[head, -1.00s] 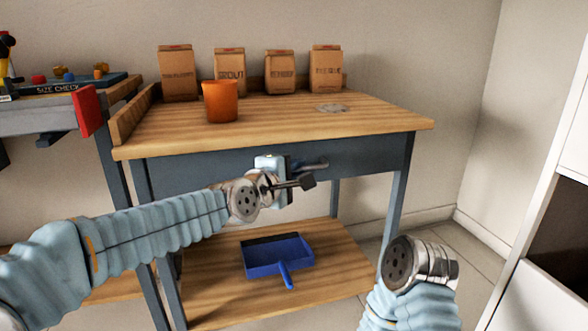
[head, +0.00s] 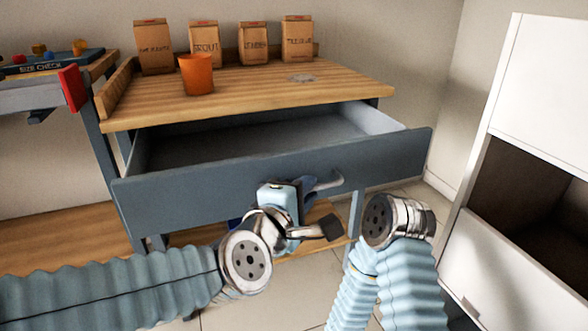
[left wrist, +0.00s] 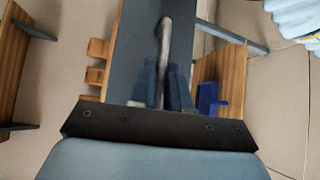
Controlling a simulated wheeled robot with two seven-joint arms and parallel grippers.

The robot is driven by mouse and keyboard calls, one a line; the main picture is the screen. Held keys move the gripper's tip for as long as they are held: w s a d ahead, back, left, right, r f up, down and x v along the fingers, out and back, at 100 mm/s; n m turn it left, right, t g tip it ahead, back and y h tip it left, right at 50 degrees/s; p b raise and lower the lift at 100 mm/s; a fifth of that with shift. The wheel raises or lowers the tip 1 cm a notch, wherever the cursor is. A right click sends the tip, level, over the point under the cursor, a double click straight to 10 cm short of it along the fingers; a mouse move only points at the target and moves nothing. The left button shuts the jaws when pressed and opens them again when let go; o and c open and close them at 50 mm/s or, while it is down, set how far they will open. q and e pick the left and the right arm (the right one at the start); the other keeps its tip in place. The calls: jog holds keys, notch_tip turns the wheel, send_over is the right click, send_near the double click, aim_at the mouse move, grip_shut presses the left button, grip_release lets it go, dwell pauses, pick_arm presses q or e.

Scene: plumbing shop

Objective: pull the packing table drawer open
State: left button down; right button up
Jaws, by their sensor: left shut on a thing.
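The packing table's drawer (head: 210,192) is pulled well out, and its empty-looking inside shows in the head view. Its grey handle (head: 325,182) is on the drawer front, partly hidden by my left gripper (head: 300,198). In the left wrist view the handle (left wrist: 164,50) runs between the fingers of my left gripper (left wrist: 163,85), which is shut on it. The wooden table top (head: 250,98) is above the drawer. My right arm is at the lower right of the head view, with its gripper's fingers out of sight.
An orange cup (head: 196,75) and several brown paper bags (head: 253,43) stand on the table top. A blue dustpan (left wrist: 208,98) shows on the lower shelf. A white cabinet (head: 545,90) with an open compartment is at the right. Another bench (head: 38,90) is at the left.

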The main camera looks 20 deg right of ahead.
pick_arm(q)
jog(key=shift+s+d+p, duration=0.1)
jog(key=shift+s+p, duration=0.25)
jog(key=shift+s, duration=1.75)
jog(key=c, duration=1.2)
grip_release()
jog(key=shift+o, duration=0.2)
jog(key=p+v, duration=0.2)
jog(key=v, duration=1.1)
jog(key=shift+s+a+p, duration=0.25)
jog(key=shift+a+p, duration=0.05)
jog(key=shift+p, duration=0.05)
